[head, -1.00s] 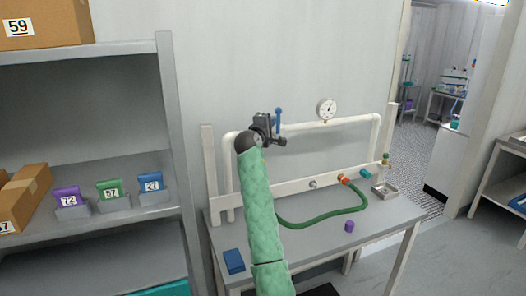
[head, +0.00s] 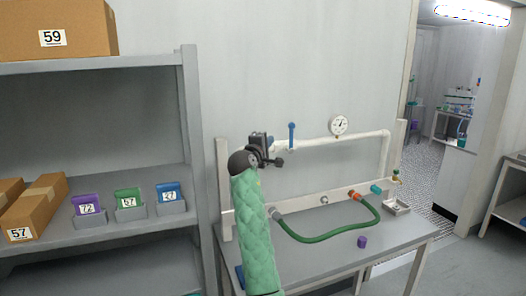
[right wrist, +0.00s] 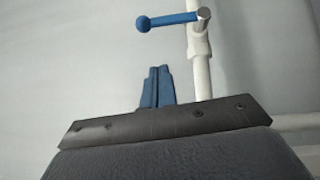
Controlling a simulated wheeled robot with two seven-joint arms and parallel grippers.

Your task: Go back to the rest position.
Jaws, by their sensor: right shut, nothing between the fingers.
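My right arm, in a green quilted sleeve, rises in the middle of the head view. Its dark right gripper (head: 262,150) is in front of the wall, left of the upright blue valve handle (head: 292,135). In the right wrist view the two blue fingers (right wrist: 157,88) are together with nothing between them. The blue handle (right wrist: 170,21) shows above them on the white pipe (right wrist: 200,70), apart from the fingers. My left gripper is not in view.
The bench (head: 330,250) carries a pipe frame with a gauge (head: 339,125), a green hose (head: 330,236), a purple cap (head: 362,241) and a small tray (head: 397,207). A shelf (head: 190,120) with boxes and numbered bins stands left. Open floor lies at right.

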